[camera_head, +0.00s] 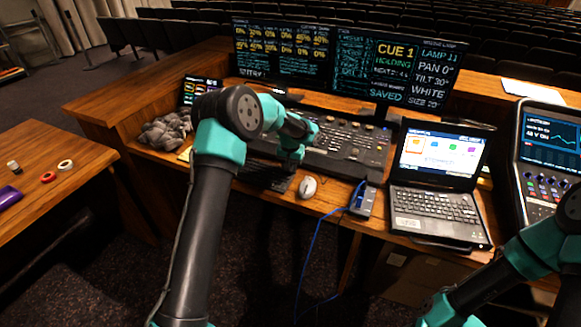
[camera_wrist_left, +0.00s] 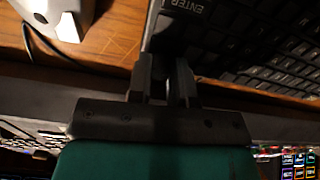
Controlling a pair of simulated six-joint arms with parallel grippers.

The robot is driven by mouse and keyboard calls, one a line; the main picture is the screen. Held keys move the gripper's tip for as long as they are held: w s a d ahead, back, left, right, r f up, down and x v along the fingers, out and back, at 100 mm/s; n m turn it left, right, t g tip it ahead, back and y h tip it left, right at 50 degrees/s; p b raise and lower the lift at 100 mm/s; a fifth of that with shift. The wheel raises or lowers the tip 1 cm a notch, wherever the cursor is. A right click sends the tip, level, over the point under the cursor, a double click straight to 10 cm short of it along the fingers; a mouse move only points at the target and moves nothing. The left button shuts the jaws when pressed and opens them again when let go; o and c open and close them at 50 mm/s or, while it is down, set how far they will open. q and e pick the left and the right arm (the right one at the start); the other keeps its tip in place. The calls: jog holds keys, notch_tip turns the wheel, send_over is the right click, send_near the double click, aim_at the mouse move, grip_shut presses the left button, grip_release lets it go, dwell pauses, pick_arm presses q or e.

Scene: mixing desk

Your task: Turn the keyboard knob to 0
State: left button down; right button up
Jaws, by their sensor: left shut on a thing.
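The black keyboard (camera_head: 262,178) lies on the wooden desk, partly hidden behind my left arm. In the left wrist view its corner with the ENTER key (camera_wrist_left: 190,10) is close to my fingers. My left gripper (camera_head: 287,166) is down at the keyboard's right end. In the left wrist view my left gripper (camera_wrist_left: 163,75) has its fingers close together at that corner, shut on the keyboard knob. The knob is hidden between the fingers, so its setting cannot be read. My right arm shows at the lower right, with its gripper out of view.
A white mouse (camera_head: 308,187) sits just right of the keyboard. A mixing console (camera_head: 340,140) lies behind, and a laptop (camera_head: 435,180) stands to the right. A small box with a blue cable (camera_head: 362,199) lies between mouse and laptop. Grey crumpled cloth (camera_head: 163,132) is at left.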

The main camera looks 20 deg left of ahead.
pick_arm(q)
jog(key=n, duration=0.4)
jog(key=shift+n, duration=2)
jog(key=c, duration=1)
grip_release()
jog(key=shift+r, duration=0.1)
notch_tip(320, 180, up, 17)
jog(key=shift+r, duration=0.1)
